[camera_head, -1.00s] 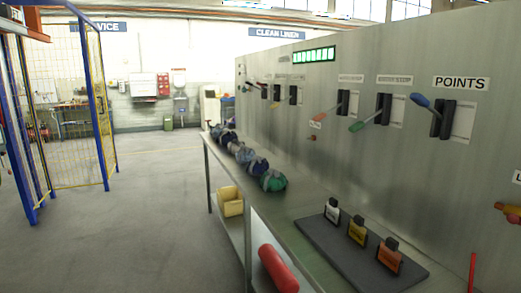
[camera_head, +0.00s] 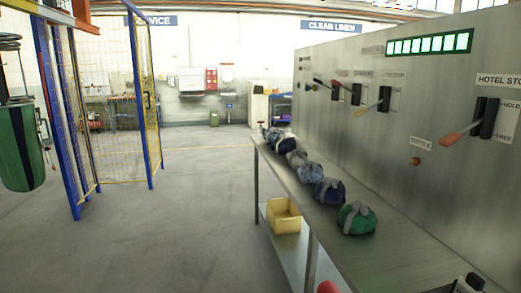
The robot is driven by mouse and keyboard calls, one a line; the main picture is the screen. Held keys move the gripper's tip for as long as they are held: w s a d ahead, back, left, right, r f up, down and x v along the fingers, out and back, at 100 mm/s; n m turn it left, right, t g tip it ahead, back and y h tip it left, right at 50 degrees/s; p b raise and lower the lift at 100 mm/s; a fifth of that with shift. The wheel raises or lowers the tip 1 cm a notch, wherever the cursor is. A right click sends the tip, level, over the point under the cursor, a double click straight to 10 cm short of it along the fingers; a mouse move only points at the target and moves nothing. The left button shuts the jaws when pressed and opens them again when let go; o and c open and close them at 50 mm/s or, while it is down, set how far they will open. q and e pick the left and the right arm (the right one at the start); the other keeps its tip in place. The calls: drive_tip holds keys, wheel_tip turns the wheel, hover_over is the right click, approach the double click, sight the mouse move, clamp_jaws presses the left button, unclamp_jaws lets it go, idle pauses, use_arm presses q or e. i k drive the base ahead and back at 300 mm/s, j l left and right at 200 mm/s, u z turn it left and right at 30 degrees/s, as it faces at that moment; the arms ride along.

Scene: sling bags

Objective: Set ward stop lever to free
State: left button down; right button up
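Several levers stand out from the tall grey metal panel on the right. The nearest has a salmon-coloured handle (camera_head: 452,139) in a black slotted mount, under a sign that reads "HOTEL STO...", cut off by the right edge. Farther along are a lever with a yellow handle (camera_head: 367,109), one with a red tip (camera_head: 336,84) and one with a dark handle (camera_head: 318,81). The small labels above these farther levers are too small to read, so I cannot tell which is the ward stop lever.
A long metal bench (camera_head: 412,262) with several sling bags, the nearest green (camera_head: 357,219), runs along the panel. A yellow bin (camera_head: 284,215) sits on its lower shelf. A green hanging bag (camera_head: 20,147) and a blue-framed cage (camera_head: 140,100) stand left. The floor between is clear.

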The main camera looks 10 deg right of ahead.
sight(335, 82)
drive_tip(key=i+z, duration=0.1)
drive_tip(key=i, duration=0.35)
drive_tip(key=i+j+z, duration=0.1)
drive_tip(key=i, duration=0.4)
drive_tip(key=i+j+z, duration=0.1)
drive_tip(key=i, duration=0.35)
drive_tip(key=i+j+z, duration=0.15)
drive_tip(key=z, duration=0.3)
drive_tip(key=i+j+z, duration=0.25)
drive_tip(key=z, duration=0.15)
drive_tip(key=i+j+z, duration=0.25)
drive_tip(key=z, duration=0.2)
drive_tip(key=i+j+z, duration=0.15)
drive_tip(key=j+z, duration=0.25)
drive_tip(key=i+j+z, duration=0.1)
drive_tip(key=j+z, duration=0.5)
drive_tip(key=i+j, duration=0.05)
drive_tip(key=j, duration=0.05)
